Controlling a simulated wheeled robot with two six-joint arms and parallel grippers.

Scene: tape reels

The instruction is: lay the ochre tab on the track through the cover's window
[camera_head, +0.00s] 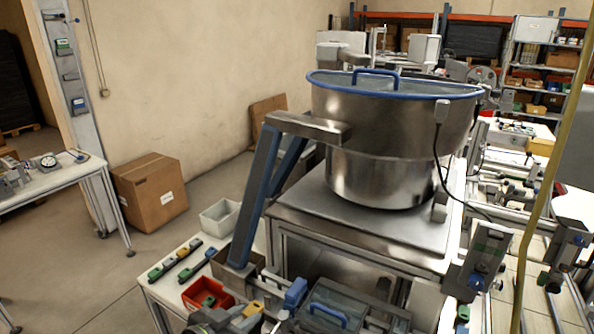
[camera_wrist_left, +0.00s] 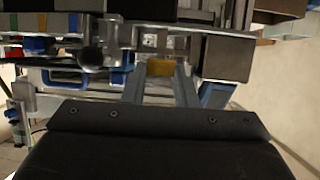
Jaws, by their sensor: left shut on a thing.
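The ochre tab (camera_wrist_left: 160,68) shows between the tips of my left gripper (camera_wrist_left: 160,78) in the left wrist view, and the fingers are shut on it. In the head view my left gripper (camera_head: 238,315) is at the bottom edge, left of centre, with the ochre tab (camera_head: 253,309) at its tip. A grey see-through cover (camera_head: 355,318) with a blue handle is to the right of the gripper, cut by the bottom edge. I cannot make out its window or the track clearly. My right gripper is not in view.
A large steel bowl (camera_head: 385,130) with a blue rim stands on a metal stand behind the cover. A blue-grey post (camera_head: 257,200) rises behind my left gripper.

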